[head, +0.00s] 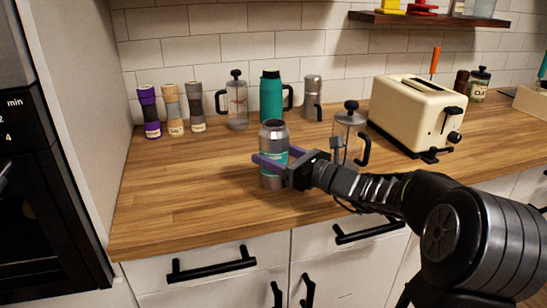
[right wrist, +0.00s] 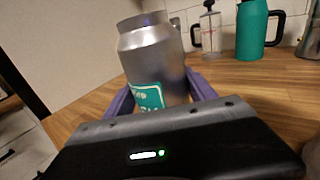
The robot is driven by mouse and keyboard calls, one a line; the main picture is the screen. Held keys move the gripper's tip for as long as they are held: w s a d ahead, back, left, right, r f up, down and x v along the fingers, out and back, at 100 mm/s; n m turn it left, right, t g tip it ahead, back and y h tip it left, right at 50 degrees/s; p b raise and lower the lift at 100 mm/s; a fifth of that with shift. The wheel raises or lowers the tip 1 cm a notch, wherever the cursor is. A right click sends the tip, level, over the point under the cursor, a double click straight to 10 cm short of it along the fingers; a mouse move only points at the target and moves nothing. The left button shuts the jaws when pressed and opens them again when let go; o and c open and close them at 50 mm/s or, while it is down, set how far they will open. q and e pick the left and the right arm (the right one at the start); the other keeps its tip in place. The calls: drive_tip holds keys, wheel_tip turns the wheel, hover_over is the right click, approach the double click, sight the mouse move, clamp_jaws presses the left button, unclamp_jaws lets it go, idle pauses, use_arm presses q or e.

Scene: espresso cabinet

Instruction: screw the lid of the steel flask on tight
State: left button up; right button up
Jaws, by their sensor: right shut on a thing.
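The steel flask (head: 272,138) stands upright on the wooden counter near its front edge, with a teal label on its side. My right gripper (head: 274,160) comes in from the right and is shut around the flask's body, over the label. In the right wrist view the flask (right wrist: 153,55) sits between the two purple fingers, its top (right wrist: 142,20) clear of them. My left gripper is not in view.
Behind stand a teal bottle (head: 270,98), a French press (head: 237,105), a steel shaker (head: 312,100) and several mills (head: 172,110). Right of the flask are another press (head: 348,128) and a cream toaster (head: 405,110). The counter's left front (head: 175,195) is clear.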

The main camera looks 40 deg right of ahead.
sight(274, 133)
drive_tip(key=c, duration=1.1)
drive_tip(key=shift+r, duration=0.2)
